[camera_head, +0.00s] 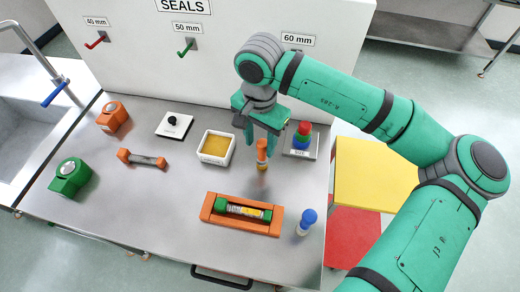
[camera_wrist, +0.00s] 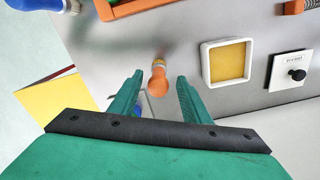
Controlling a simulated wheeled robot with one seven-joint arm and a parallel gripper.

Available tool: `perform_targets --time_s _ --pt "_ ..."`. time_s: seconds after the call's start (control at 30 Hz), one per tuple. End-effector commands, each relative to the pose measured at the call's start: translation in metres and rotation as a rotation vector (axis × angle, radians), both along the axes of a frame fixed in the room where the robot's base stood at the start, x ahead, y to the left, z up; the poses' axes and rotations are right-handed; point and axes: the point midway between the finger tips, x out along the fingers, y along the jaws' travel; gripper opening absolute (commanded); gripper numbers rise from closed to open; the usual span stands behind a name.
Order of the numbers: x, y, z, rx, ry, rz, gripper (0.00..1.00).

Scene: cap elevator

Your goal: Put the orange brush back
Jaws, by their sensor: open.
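The orange brush (camera_head: 262,153) stands upright on the steel worktop, its handle up and its pale end down. My gripper (camera_head: 262,138) is above it, pointing down, with its green fingers open on either side of the handle's top. In the wrist view, the orange brush (camera_wrist: 157,82) shows between the tips of my open gripper (camera_wrist: 160,76), with a gap on both sides. Whether the fingers reach down past the handle's top is hard to tell.
A white tray with a yellow pad (camera_head: 230,150) is just left. A blue brush (camera_head: 306,222) stands at front right, beside an orange holder (camera_head: 245,226) with a green-capped cylinder. Coloured stacked pieces (camera_head: 303,134) stand close right. A white wall panel (camera_head: 230,60) rises behind.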

Motion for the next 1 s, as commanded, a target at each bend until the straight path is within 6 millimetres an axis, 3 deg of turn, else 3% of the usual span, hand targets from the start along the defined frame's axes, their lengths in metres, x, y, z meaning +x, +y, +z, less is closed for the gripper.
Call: perform_targets --time_s 0.2,0.4,1.0 --pt "0.0 0.0 0.042 -0.002 -0.002 0.0 0.43" --pt "0.0 0.0 0.063 -0.001 -0.001 0.0 0.43" --pt "0.0 0.0 0.068 0.001 0.001 0.001 0.43"
